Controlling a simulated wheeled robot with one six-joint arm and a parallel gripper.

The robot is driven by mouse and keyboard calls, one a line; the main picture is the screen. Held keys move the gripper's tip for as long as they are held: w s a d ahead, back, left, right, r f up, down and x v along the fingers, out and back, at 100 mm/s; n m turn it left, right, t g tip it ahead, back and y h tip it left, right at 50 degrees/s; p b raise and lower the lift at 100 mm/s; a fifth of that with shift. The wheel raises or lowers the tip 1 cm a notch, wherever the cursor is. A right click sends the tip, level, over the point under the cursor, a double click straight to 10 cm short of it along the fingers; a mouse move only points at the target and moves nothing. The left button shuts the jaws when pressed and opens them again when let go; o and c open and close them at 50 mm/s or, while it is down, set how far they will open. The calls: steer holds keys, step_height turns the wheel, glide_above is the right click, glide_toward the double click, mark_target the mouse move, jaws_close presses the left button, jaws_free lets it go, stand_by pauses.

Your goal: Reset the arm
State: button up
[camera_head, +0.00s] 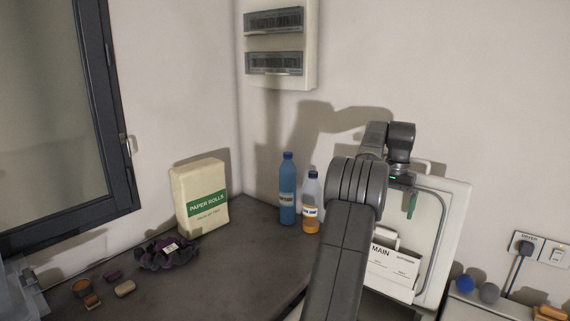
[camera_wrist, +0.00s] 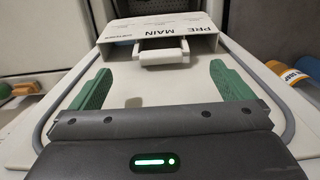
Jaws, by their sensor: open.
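My arm reaches up and forward in the head view, with my gripper (camera_head: 410,204) near the upright white panel (camera_head: 455,222) at the right. Only one green finger shows clearly there. In the wrist view my gripper (camera_wrist: 160,68) is open, its two green fingers wide apart with nothing between them. Beyond the fingers is a white dispenser box (camera_wrist: 165,35) marked PRE and MAIN, with a pale handle-like block (camera_wrist: 161,50) on its front. The box also shows in the head view (camera_head: 392,269), partly hidden by my arm.
A blue bottle (camera_head: 287,192) and a clear bottle with orange liquid (camera_head: 311,212) stand left of my arm. Blue (camera_head: 465,283) and grey balls (camera_head: 489,292) sit at right.

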step_height(320, 180, up, 4)
steer(key=shift+f, duration=3.35)
steer(key=shift+s, duration=0.1)
